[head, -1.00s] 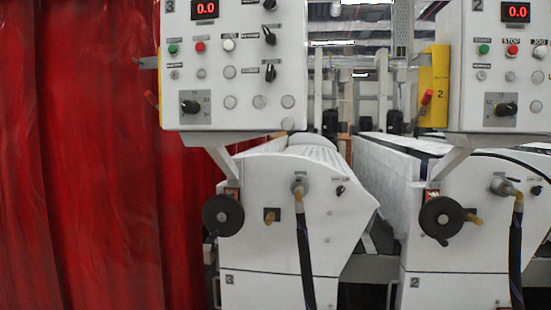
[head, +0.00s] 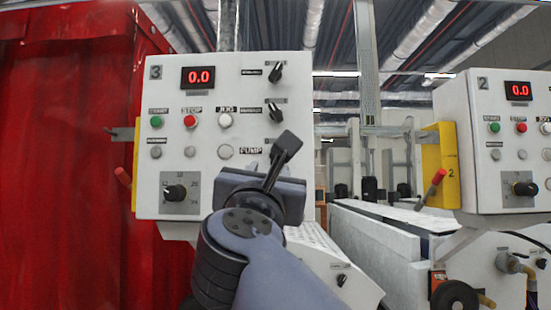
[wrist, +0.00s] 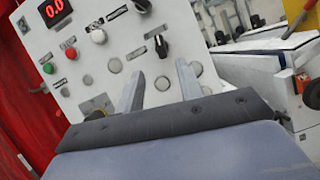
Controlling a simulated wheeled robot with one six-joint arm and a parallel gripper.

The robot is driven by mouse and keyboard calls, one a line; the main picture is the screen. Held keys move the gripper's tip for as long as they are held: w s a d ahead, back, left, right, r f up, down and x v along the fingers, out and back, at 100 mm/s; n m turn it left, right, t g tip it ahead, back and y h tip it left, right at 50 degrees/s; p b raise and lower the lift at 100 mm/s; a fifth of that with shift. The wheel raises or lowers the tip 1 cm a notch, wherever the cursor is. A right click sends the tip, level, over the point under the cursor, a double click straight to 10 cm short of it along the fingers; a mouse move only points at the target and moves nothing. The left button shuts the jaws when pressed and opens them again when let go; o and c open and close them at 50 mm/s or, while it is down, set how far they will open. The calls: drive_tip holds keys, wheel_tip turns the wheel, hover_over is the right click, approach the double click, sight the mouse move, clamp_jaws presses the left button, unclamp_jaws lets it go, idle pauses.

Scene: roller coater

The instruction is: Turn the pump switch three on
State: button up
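The white control panel marked 3 (head: 170,95) fills the middle-left of the head view. Its pump switch (wrist: 161,45) is a small black rotary knob, seen just beyond my fingertips in the wrist view, with a label to its left. In the head view my gripper hides this knob; the PUMP label (head: 250,150) shows beside the fingers. My gripper (head: 288,147) is in front of the panel's right side. In the wrist view its two fingers (wrist: 159,68) are apart with nothing between them, pointing at the knob. I cannot tell the remaining gap to the panel.
Two similar black knobs (head: 275,112) sit above the pump switch. Green, red and white buttons (head: 225,120) lie to the left. A larger black knob (head: 175,192) is lower left. Panel 2 (head: 500,140) stands at the right, and a red curtain (head: 60,150) hangs at the left.

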sight(274, 157)
drive_tip(key=p+x, duration=0.3)
drive_tip(key=x, duration=0.6)
drive_tip(key=shift+w+r+p, duration=0.15)
drive_tip(key=shift+w+p, duration=0.15)
drive_tip(key=shift+w, duration=0.1)
clamp_jaws()
